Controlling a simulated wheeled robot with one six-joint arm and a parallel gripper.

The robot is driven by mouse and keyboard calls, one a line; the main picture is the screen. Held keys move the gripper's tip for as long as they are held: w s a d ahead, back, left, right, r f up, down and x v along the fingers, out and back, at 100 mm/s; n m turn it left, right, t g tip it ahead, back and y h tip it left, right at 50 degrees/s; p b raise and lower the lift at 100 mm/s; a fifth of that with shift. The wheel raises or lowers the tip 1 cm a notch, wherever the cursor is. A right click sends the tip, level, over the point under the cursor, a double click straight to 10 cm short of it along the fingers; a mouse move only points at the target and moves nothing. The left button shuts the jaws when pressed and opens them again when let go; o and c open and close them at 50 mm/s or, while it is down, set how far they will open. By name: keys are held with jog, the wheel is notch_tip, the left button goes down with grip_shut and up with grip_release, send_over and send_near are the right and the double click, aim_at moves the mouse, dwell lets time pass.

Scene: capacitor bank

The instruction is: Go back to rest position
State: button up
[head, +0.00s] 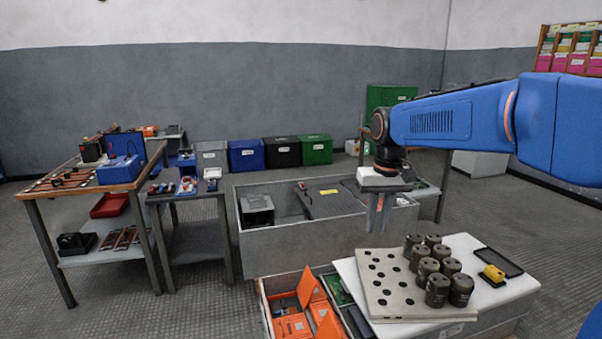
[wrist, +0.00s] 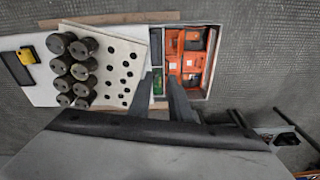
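My gripper (head: 380,214) hangs pointing down at the end of my blue arm, in front of the grey bin and behind the white worktop as the head view shows it. In the wrist view its two dark fingers (wrist: 160,90) stand apart with nothing between them, so it is open and empty. Several dark capacitors (head: 437,290) stand upright on the right part of a pale perforated plate (head: 375,303); the plate's left part has bare holes. Both also show in the wrist view, the capacitors (wrist: 80,68) and the plate (wrist: 127,57).
The plate rests on a white worktop (head: 350,272), with a yellow device (head: 493,273) and a black tray (head: 499,261) at its right. A crate of orange boxes (head: 292,326) adjoins it. A large grey bin (head: 300,240) stands behind. Tables with tools (head: 130,187) are at left.

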jog(key=s+d+f+t, duration=0.1)
jog(key=s+d+f, duration=0.2)
jog(key=s, duration=0.7)
jog(key=s+d+f+t, duration=0.1)
jog(key=s+d+f, duration=0.2)
jog(key=s, duration=0.7)
jog(key=s+d+f+m+t, duration=0.1)
jog(key=s+d+f, duration=0.2)
jog(key=s, duration=0.6)
jog(key=shift+s+d+f+t, duration=0.2)
jog(key=shift+s+f+t, duration=0.1)
jog(key=shift+s, duration=0.1)
jog(key=shift+d, duration=0.1)
